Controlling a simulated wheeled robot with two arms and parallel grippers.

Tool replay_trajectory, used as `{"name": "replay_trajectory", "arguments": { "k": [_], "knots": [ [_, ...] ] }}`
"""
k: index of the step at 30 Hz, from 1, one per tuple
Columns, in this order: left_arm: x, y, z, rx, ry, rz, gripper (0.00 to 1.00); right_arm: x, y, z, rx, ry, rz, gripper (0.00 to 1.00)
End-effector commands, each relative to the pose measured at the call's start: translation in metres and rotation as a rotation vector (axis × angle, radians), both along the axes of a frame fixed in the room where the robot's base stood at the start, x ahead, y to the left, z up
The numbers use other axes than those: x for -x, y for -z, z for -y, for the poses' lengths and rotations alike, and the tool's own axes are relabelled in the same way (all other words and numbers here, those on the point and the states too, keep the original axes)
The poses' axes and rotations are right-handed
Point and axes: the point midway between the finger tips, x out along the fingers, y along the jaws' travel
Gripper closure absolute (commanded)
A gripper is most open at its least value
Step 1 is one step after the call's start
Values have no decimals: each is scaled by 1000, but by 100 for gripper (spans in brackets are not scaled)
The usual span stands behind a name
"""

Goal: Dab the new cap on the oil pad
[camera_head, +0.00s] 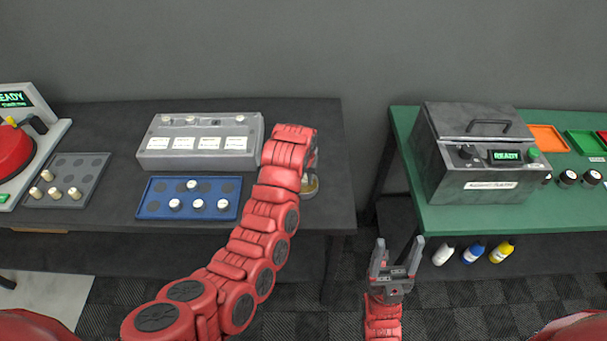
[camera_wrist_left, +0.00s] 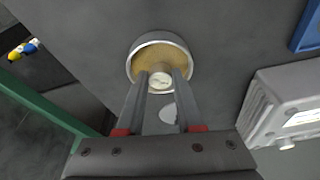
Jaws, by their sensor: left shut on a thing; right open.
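My left gripper (camera_wrist_left: 161,78) is shut on a small white cap (camera_wrist_left: 160,80), which sits between its fingertips. The oil pad (camera_wrist_left: 150,70), a round metal dish with a tan surface, lies right at the fingertips in the left wrist view, with the cap over its near part. I cannot tell whether the cap touches it. In the head view the dish (camera_head: 311,188) shows at the right end of the dark table, partly hidden by my left arm, which also hides the cap. My right gripper (camera_head: 397,255) is open and empty, low between the tables.
A blue tray (camera_head: 158,211) with several white caps and a grey labelled box (camera_head: 155,160) are left of my left arm. A grey tray (camera_head: 98,160) and a red machine (camera_head: 12,152) stand further left. The green table (camera_head: 440,215) holds a grey lidded machine (camera_head: 470,150).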

Motion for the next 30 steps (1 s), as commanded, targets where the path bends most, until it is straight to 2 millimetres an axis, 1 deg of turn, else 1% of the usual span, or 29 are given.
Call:
{"name": "replay_trajectory", "arguments": {
  "k": [16, 30],
  "knots": [
    [0, -1, 0, 0, 0, 0, 100, 0, 0, 0, 0, 0, 0, 35],
    [0, 5, 0, 0, 0, 0, 100, 0, 3, 0, 0, 0, 0, 35]
  ]
}}
